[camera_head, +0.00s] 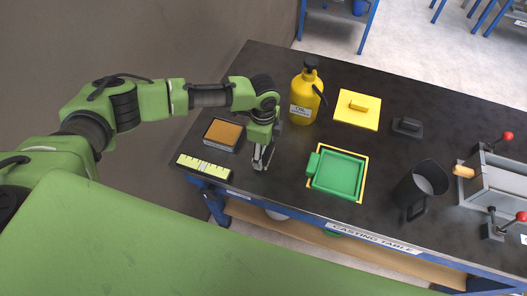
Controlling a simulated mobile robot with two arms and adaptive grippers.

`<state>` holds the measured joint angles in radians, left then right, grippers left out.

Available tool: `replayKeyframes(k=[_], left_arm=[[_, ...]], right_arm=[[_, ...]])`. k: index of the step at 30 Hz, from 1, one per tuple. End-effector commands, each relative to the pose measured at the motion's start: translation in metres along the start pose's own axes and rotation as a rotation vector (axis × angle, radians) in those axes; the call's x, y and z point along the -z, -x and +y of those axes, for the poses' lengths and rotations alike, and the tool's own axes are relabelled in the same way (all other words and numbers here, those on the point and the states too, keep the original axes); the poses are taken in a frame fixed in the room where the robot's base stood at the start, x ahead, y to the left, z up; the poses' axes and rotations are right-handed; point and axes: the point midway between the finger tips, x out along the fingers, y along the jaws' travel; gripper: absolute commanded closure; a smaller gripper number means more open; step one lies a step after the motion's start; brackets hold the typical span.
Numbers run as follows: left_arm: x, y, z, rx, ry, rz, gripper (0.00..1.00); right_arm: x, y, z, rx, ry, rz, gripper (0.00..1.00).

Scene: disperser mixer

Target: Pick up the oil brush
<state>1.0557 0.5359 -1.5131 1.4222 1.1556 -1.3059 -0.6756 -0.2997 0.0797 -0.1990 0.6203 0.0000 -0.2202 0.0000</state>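No object shows clear bristles, so I cannot tell for sure which is the oil brush. A small dark block with a raised grip (407,127) lies on the table right of a yellow plate with a handle (358,109). A yellow oil bottle (303,98) with a black pump top stands left of that plate. My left gripper (262,160) points down over the table, between a brown-topped square block (223,134) and a green tray (338,174). Nothing shows clearly between its fingers, and their gap is too small to judge. My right gripper is out of view.
The black casting table (412,91) has bare room at the back right. A yellow-green marked bar (204,168) lies at the front left edge. A dark jug (421,187) and a metal mould with red-knobbed clamps (494,184) stand at the right.

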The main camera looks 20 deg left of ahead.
Motion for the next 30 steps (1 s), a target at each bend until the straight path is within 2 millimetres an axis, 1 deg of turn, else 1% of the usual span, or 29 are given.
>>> replayKeyframes(k=[9, 13, 17, 21, 24, 27, 30], left_arm=[[0.0, 0.0, 0.0, 0.0, 0.0, 0.0, 0.61], [0.0, 0.009, -0.001, 0.001, -0.001, 0.001, 0.61], [0.0, 0.031, -0.001, 0.004, -0.001, 0.001, 0.61], [0.001, 0.061, -0.002, 0.005, -0.001, 0.002, 0.61], [0.0, 0.079, -0.001, 0.003, -0.001, 0.001, 0.61], [0.0, 0.091, -0.001, 0.002, 0.0, 0.0, 0.61], [0.0, 0.098, 0.0, 0.001, 0.0, 0.0, 0.61]], right_arm=[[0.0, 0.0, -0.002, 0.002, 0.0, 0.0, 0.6], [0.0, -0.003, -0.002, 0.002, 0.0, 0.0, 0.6], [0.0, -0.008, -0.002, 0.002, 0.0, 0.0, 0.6], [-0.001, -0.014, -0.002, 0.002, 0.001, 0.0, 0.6], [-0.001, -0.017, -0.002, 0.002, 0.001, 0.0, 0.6], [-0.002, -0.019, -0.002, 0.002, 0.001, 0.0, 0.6], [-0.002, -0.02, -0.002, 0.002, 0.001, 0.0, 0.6]])
